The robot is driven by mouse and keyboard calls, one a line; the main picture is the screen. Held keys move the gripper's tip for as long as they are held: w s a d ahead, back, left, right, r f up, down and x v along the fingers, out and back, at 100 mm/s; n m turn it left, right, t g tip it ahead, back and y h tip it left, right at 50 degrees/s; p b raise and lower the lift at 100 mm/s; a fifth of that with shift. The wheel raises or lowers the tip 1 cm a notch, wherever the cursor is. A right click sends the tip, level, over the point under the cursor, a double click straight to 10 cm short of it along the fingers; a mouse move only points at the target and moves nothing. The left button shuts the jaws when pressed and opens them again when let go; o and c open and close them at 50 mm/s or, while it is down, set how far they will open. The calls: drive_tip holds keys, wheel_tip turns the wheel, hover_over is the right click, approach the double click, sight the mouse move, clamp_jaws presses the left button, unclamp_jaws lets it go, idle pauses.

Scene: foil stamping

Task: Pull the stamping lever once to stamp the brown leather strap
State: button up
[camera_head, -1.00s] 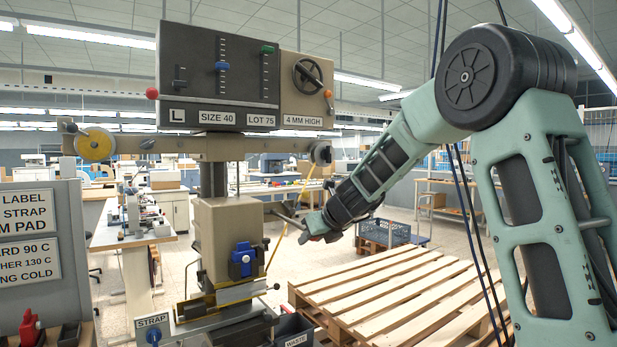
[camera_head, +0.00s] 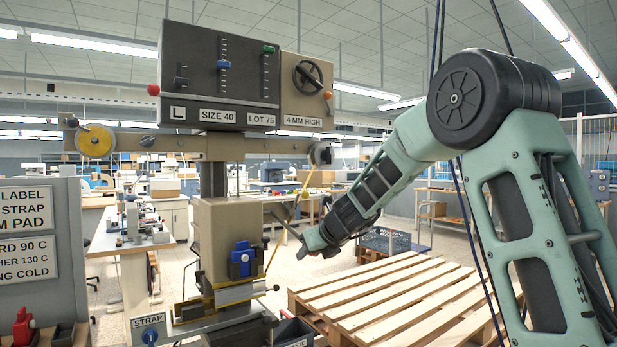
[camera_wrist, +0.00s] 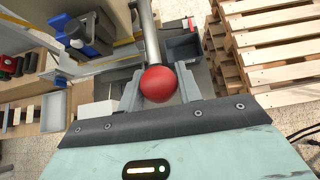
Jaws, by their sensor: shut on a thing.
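The stamping machine (camera_head: 228,225) stands left of centre in the head view, with a beige body and a dark control box on top. Its metal lever (camera_head: 285,226) slants down to the right towards my gripper (camera_head: 303,253). In the wrist view the lever (camera_wrist: 147,35) ends in a red ball knob (camera_wrist: 158,84), which sits between the two fingers of my gripper (camera_wrist: 159,92). My gripper is shut on this knob. A blue clamp (camera_head: 242,262) is on the machine's front, above the metal stamping bed (camera_head: 240,291). I cannot make out the brown leather strap.
A wooden pallet (camera_head: 410,295) lies right of the machine, below my arm. A grey bin (camera_wrist: 184,48) is beside the lever in the wrist view. A sign panel (camera_head: 25,270) and a STRAP label (camera_head: 149,321) stand at the left front.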

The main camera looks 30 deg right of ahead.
drive_tip(key=shift+s+r+p, duration=0.15)
drive_tip(key=shift+r+p, duration=0.8)
drive_tip(key=shift+p, duration=0.05)
drive_tip(key=shift+s+r+p, duration=0.2)
drive_tip(key=shift+r+p, duration=0.75)
drive_tip(key=shift+p, duration=0.1)
drive_tip(key=shift+s+r+p, duration=0.15)
drive_tip(key=shift+r+p, duration=0.8)
drive_tip(key=shift+p, duration=0.05)
wheel_tip(320, 180, up, 6)
drive_tip(key=p, duration=0.6)
drive_tip(key=shift+f, duration=0.2)
drive_tip(key=w+r+p, duration=0.4)
drive_tip(key=r+p, duration=0.6)
drive_tip(key=p, duration=0.2)
drive_tip(key=shift+w, duration=0.25)
drive_tip(key=o, duration=1.2)
drive_tip(key=shift+r, duration=0.15)
drive_tip(key=shift+f, duration=0.2)
drive_tip(key=shift+s, duration=0.15)
